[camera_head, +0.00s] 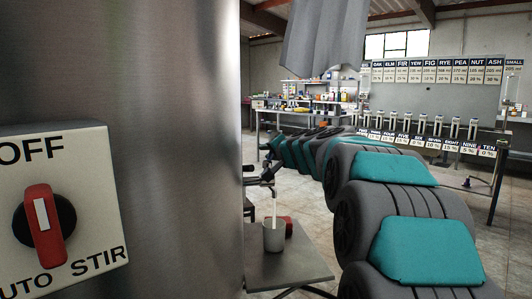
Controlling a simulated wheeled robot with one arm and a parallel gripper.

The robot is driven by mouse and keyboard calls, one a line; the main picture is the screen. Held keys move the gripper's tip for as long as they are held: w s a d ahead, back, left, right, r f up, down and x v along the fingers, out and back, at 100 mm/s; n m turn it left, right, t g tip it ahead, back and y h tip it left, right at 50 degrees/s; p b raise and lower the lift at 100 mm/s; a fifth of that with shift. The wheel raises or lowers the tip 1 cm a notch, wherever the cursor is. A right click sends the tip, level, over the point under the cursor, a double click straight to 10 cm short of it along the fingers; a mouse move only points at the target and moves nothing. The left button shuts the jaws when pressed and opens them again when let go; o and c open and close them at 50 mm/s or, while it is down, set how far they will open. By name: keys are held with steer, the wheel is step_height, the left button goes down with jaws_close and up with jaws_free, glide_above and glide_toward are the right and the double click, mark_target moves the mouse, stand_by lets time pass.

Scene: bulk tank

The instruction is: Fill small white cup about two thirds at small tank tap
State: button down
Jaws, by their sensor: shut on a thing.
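A small pale grey-white cup (274,238) stands upright on a grey stand (292,266) beside the big steel tank. A thin white stream (274,209) falls from the dark tap (262,181) above into the cup. The level inside the cup cannot be seen.
A red object (288,226) is right behind the cup. The steel tank (170,120) fills the left, with a red switch (43,222) on its panel. A long bench (470,180) with several labelled taps stands behind. Shelves (330,98) are at the back.

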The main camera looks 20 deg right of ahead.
steer(key=shift+f, duration=0.15)
steer(key=c, duration=0.7)
jaws_free()
steer(key=shift+v, duration=3.95)
